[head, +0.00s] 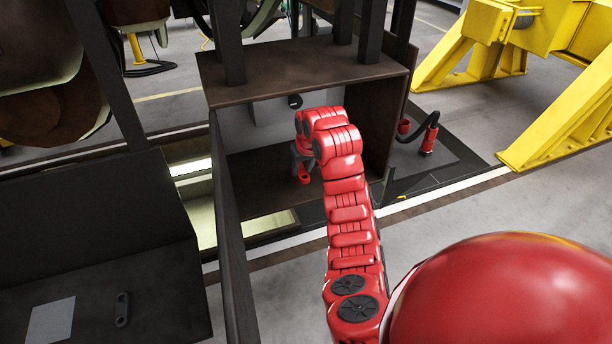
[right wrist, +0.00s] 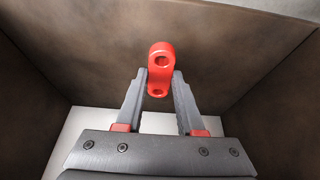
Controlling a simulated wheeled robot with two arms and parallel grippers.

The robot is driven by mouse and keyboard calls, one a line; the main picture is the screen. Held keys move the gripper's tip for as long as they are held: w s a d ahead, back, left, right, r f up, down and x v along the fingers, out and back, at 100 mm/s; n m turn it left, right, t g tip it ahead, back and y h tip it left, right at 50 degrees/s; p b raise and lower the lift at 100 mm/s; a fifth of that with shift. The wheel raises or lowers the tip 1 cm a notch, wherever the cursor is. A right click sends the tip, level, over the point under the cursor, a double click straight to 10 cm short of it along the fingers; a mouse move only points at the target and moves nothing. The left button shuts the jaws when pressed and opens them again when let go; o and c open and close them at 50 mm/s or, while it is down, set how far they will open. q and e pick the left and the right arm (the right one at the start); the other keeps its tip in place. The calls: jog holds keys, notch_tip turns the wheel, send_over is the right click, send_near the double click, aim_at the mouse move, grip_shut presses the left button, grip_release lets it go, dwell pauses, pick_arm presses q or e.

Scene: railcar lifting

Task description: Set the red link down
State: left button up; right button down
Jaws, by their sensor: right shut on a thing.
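The red link (head: 304,178) is a short bar with rounded ends and a hole in each end. It shows larger in the right wrist view (right wrist: 160,62). My right gripper (head: 303,165) is shut on the link, with the two fingertips (right wrist: 160,83) on either side of its lower part. The gripper and link are inside an open-fronted brown box (head: 285,72). In the right wrist view the link stands out against a brown panel, and I cannot tell whether it touches it. My left gripper is not in view.
A pale panel (head: 268,118) with a dark round spot is inside the box. A dark link (head: 122,309) and a pale sheet (head: 51,320) lie on a dark surface at lower left. A dark post (head: 231,240) stands left of my arm. Yellow frames (head: 560,120) stand at right.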

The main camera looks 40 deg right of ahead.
aim_at(306, 172)
jog(key=shift+w+d+f+b, duration=0.2)
jog(key=shift+w+d+b, duration=0.15)
jog(key=shift+d, duration=0.2)
jog(key=shift+w+d+r, duration=0.1)
jog(key=shift+w+d, duration=0.15)
jog(key=shift+d, duration=0.25)
notch_tip(306, 172, down, 3)
jog(key=p, duration=0.2)
jog(key=shift+p, duration=0.4)
jog(key=shift+d+f, duration=0.1)
jog(key=shift+f, duration=0.15)
jog(key=shift+f+b, duration=0.1)
jog(key=shift+b, duration=0.2)
jog(key=c, duration=0.5)
grip_release()
